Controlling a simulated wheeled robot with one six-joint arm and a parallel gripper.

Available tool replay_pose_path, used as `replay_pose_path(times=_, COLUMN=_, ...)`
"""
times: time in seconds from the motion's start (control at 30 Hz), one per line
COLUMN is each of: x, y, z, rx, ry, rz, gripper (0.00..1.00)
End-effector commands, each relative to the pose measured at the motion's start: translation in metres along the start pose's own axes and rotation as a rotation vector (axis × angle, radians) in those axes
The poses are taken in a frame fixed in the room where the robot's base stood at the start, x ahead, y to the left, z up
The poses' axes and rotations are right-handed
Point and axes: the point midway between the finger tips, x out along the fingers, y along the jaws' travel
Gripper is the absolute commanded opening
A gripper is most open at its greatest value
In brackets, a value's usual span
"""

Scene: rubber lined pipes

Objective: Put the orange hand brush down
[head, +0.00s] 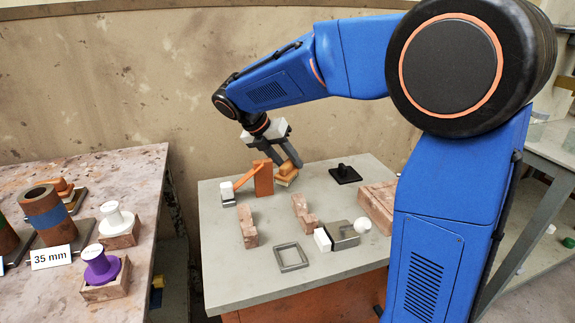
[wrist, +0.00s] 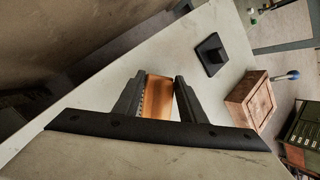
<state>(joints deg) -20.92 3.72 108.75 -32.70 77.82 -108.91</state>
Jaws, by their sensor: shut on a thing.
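The orange hand brush (head: 286,171) is near the back of the grey table, with paler bristles on its underside. My gripper (head: 284,158) reaches down from above and is shut on it. In the wrist view the brush (wrist: 157,96) shows as an orange block between the two dark fingers (wrist: 160,98). I cannot tell whether its bristles touch the table top or hang just above it.
The grey table (head: 235,280) holds an upright orange block (head: 263,179) close left of the brush, a black base with a knob (head: 344,174) to the right, brick pieces (head: 304,213) and a square frame (head: 291,257) in front. Bare table lies between them.

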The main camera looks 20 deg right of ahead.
Motion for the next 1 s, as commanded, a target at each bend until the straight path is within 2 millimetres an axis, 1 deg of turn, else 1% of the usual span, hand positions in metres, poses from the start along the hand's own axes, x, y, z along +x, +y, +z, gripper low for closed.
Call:
replay_pose_path(times=0.03, x=0.006, y=0.002, z=-0.003, rx=-0.002, ry=0.001, rz=-0.001, gripper=0.02)
replay_pose_path(times=0.1, x=0.009, y=0.004, z=-0.005, rx=-0.001, ry=0.000, rz=0.000, gripper=0.02)
replay_pose_path(times=0.47, x=0.012, y=0.005, z=-0.006, rx=0.000, ry=0.000, rz=0.000, gripper=0.02)
replay_pose_path(times=0.5, x=0.012, y=0.005, z=-0.006, rx=0.001, ry=0.000, rz=0.001, gripper=0.44)
replay_pose_path(times=0.87, x=0.010, y=0.004, z=-0.005, rx=0.000, ry=0.000, rz=0.001, gripper=0.45)
replay_pose_path(times=1.0, x=-0.003, y=0.004, z=-0.004, rx=0.000, ry=-0.001, rz=0.002, gripper=0.45)
